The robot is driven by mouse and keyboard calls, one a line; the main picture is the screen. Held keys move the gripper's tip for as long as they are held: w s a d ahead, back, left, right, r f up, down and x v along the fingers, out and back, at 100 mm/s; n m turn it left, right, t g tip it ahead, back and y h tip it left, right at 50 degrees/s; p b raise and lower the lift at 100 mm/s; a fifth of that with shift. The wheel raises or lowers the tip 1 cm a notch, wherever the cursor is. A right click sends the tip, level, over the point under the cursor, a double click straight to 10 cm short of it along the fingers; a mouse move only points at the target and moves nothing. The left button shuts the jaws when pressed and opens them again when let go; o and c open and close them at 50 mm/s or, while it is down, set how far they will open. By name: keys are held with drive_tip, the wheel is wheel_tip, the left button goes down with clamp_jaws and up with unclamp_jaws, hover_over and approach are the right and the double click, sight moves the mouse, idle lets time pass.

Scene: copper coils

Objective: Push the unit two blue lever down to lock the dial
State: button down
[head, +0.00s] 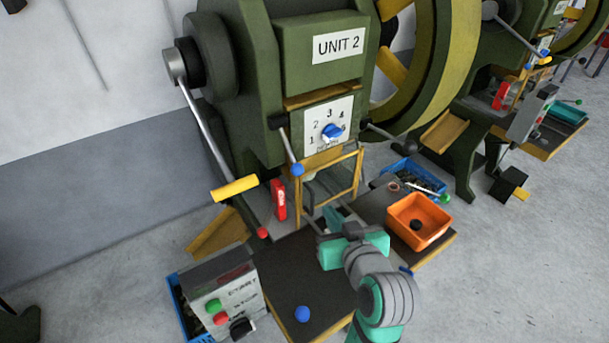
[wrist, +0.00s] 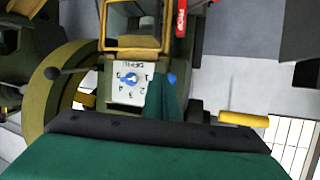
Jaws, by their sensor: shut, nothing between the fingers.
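The UNIT 2 machine (head: 338,45) carries a numbered white dial plate (head: 318,112) with a blue dial knob (head: 332,131). The plate appears upside down in the wrist view (wrist: 119,92). The blue-tipped lever (head: 290,148) starts left of the plate and slants down and slightly right in the head view. Its blue ball also shows in the wrist view (wrist: 172,78). My gripper (head: 336,217) is shut and empty, below the dial and lever ball in the head view. In the wrist view its teal fingers (wrist: 164,98) cover part of the plate, close beside the ball. I cannot tell contact.
A yellow guard frame (head: 357,172) stands below the dial. A yellow-handled lever (head: 234,188) and a red block (head: 279,199) are left. An orange bin (head: 419,220) sits right of my gripper. A control box (head: 220,290) and a blue ball (head: 302,314) are in front.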

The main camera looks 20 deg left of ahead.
sight(301, 171)
wheel_tip(301, 171, up, 7)
drive_tip(key=a+n+g, duration=0.1)
drive_tip(key=n, duration=0.2)
drive_tip(key=shift+y, duration=0.4)
drive_tip(key=x, duration=1.3)
drive_tip(key=shift+s+a+f, duration=0.15)
drive_tip(key=shift+a+f, duration=0.2)
drive_tip(key=shift+a, duration=0.1)
drive_tip(key=shift+f, duration=0.1)
